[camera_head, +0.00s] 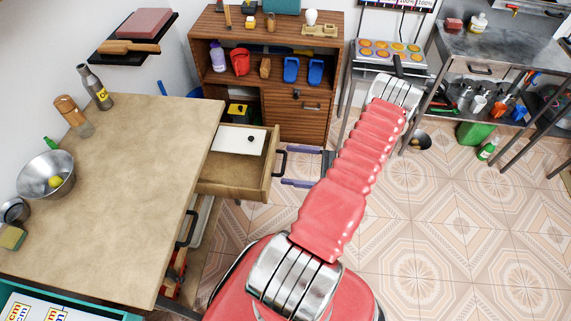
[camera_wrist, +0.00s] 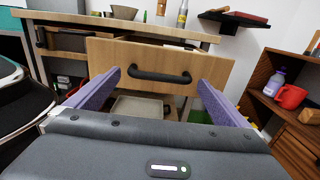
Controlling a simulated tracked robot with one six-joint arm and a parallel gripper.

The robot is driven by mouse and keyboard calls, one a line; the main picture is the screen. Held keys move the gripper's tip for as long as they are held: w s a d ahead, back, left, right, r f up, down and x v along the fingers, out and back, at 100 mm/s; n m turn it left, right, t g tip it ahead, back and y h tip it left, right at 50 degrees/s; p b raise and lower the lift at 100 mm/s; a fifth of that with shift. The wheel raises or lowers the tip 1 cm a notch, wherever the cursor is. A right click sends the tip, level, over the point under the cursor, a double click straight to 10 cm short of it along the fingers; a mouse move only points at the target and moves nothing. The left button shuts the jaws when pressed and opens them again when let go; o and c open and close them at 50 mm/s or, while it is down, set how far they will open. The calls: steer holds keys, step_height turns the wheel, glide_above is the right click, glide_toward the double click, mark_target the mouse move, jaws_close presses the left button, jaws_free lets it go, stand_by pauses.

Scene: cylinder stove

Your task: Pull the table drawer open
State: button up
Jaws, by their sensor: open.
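The wooden table drawer (camera_head: 235,188) stands pulled out from under the right side of the table (camera_head: 130,165). My gripper (camera_head: 305,167) has two purple fingers and is open and empty. In the wrist view my gripper (camera_wrist: 157,97) faces the front, with a finger on each side of the handle; neither visibly touches it.
A second handle (camera_head: 187,228) is on the table's side, nearer me. A wooden cabinet (camera_head: 312,115) with shoes and a red mug stands behind the drawer. A metal bowl (camera_head: 46,176) sits on the table.

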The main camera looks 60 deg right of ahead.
steer(key=v, duration=1)
steer(key=shift+s, duration=0.2)
steer(key=shift+d+f, duration=0.1)
steer(key=s+a+f+n+g+y, duration=0.1)
steer(key=a+f+n+g+y, duration=0.2)
steer(key=a, duration=0.4)
steer(key=w+a+r+n+g+h, duration=0.35)
steer(key=r+n+g, duration=0.2)
steer(key=r, duration=0.25)
steer(key=w+a+r+n+g+h, duration=0.2)
steer(key=w+a+r+n+g, duration=0.3)
steer(key=r, duration=0.3)
steer(key=w+a+r+n+g+h, duration=0.2)
steer(key=w+a+r+n+g, duration=0.15)
steer(key=r+n, duration=0.4)
steer(key=w+a+r+n+t+h, duration=0.1)
steer(key=a+r+n+t, duration=0.2)
steer(key=a+r, duration=0.6)
steer(key=w+a+r+n+t+h, duration=0.2)
steer(key=a+r+n, duration=0.5)
steer(key=a, duration=0.8)
step_height(320, 180, up, 2)
steer(key=shift+w+r+t, duration=0.1)
steer(key=shift+w+t, duration=0.05)
steer(key=shift+t, duration=0.45)
